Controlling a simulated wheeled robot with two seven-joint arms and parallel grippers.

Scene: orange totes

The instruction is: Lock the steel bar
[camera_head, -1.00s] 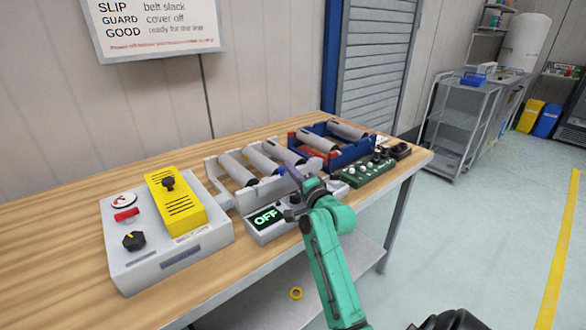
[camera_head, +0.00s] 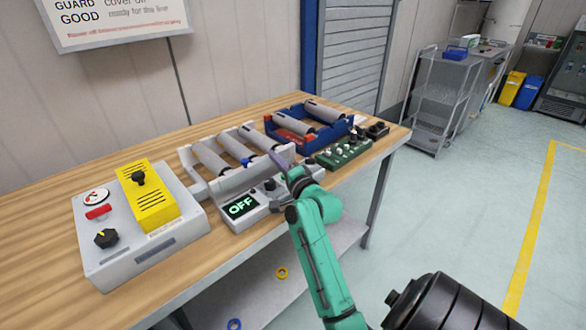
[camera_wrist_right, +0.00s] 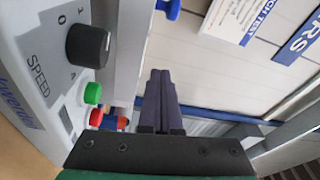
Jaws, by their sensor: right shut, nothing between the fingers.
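A pale grey metal bar (camera_head: 232,181) runs along the front of the small roller unit; I take it for the steel bar, but cannot be sure. A small blue knob (camera_head: 247,162) shows beside it. My right gripper (camera_head: 277,158) is shut and empty at the bar's right end, above the grey control box (camera_head: 236,223) with its lit OFF display. In the right wrist view the closed dark fingers (camera_wrist_right: 160,88) point along the unit, with a blue part (camera_wrist_right: 168,9) beyond their tips. Whether they touch the bar cannot be told. My left gripper is out of view.
The speed knob (camera_wrist_right: 88,46), green button (camera_wrist_right: 92,93) and red button (camera_wrist_right: 97,117) lie left of the fingers. A yellow-covered box (camera_head: 147,196) stands left, a blue roller crate (camera_head: 318,142) and green board (camera_head: 343,152) right. The bench front left is clear.

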